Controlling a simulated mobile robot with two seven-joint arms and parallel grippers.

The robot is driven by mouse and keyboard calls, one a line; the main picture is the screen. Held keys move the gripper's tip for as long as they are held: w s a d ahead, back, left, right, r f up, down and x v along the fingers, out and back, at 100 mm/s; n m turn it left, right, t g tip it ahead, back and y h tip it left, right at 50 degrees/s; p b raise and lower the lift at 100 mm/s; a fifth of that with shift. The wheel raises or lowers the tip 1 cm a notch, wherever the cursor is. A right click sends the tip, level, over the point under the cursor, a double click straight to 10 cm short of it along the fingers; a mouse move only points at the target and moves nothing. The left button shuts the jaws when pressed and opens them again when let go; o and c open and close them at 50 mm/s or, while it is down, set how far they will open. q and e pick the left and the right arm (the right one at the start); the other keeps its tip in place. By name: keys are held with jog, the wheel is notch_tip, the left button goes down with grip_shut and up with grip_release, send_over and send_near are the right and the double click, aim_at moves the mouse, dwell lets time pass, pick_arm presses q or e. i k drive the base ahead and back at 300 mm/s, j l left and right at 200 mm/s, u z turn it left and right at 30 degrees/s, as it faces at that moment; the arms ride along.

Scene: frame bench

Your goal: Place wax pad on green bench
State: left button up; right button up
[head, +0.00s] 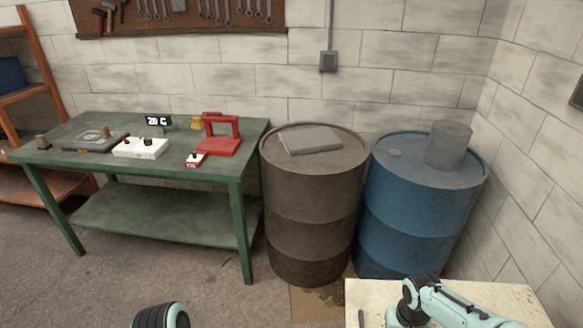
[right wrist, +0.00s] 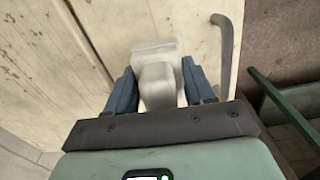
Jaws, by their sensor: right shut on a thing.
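The green bench (head: 190,172) stands against the wall at the left in the head view, with a lower shelf. My right gripper (right wrist: 158,88) is shut on a pale whitish piece (right wrist: 157,50) between its blue fingers. This may be the wax pad; its shape is a wide block with a smaller block in front. The gripper is over a cream tabletop (right wrist: 60,75). In the head view my right arm reaches over that cream table (head: 375,295) at the lower right, away from the bench; the held piece is not visible there. My left gripper is out of view.
On the bench are a grey plate (head: 92,141), a white box (head: 140,148), a red frame (head: 222,138) and a small yellow item (head: 196,123). Brown (head: 310,215) and blue (head: 420,215) drums stand between bench and wall corner. A grey curved bar (right wrist: 228,50) lies beside the held piece.

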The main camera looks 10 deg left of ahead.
aim_at(177, 155)
jog(key=k, duration=0.75)
jog(key=k+u, duration=0.25)
jog(key=u, duration=0.15)
jog(key=k+j+u, duration=0.1)
jog(key=k+u, duration=0.25)
jog(key=i+u, duration=0.2)
jog(key=u, duration=0.15)
jog(key=i+u, duration=0.2)
jog(key=u, duration=0.15)
jog(key=i+u, duration=0.15)
jog(key=u, duration=0.2)
jog(key=i+l, duration=0.25)
jog(key=i, duration=0.2)
jog(key=i+l, duration=0.2)
jog(key=i, duration=0.25)
jog(key=i+l, duration=0.25)
jog(key=i, duration=0.2)
jog(key=i+l, duration=0.25)
jog(key=i, duration=0.15)
jog(key=i+l, duration=0.25)
jog(key=i, duration=0.2)
